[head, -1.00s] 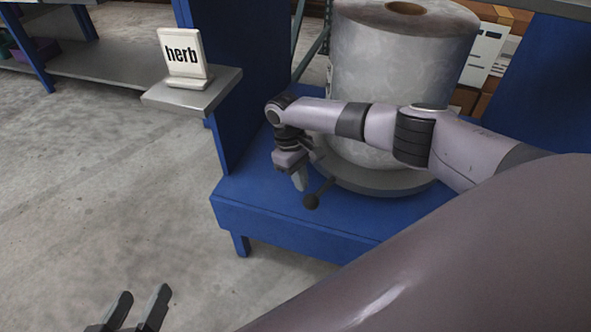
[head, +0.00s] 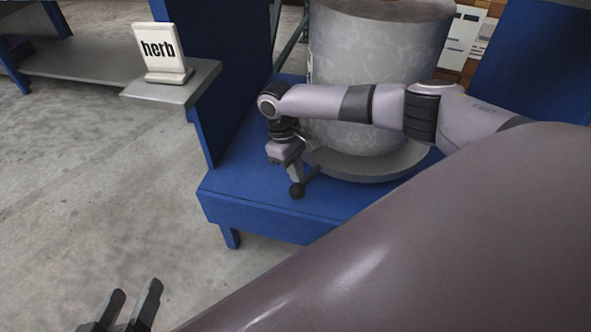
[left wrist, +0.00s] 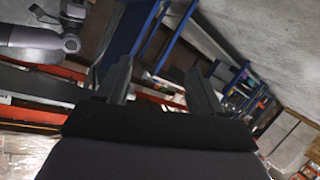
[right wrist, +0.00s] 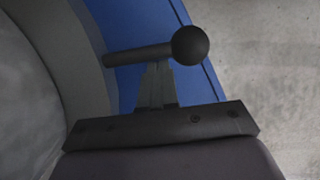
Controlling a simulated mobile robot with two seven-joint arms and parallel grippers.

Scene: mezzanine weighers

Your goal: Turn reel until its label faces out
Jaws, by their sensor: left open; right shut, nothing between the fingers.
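The reel (head: 375,65) is a large grey mottled roll standing upright on a round grey turntable (head: 395,163). Its top is cut off in the head view. A thin pale strip with dark marks (head: 310,68) shows at its left edge; I cannot read it. A bar handle with a black ball knob (head: 297,190) sticks out from the turntable toward the front left. My right gripper (head: 297,176) is shut and empty, its fingertips against or very close to the handle bar (right wrist: 135,54) in the right wrist view. My left gripper (head: 135,289) is open and empty, away from the reel.
The turntable stands on a blue platform (head: 255,205) with blue uprights. A grey side shelf (head: 185,92) at the left carries a sign reading "herb" (head: 160,52). Boxes and pale papers (head: 467,35) are behind the reel. Bare concrete floor lies at the left.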

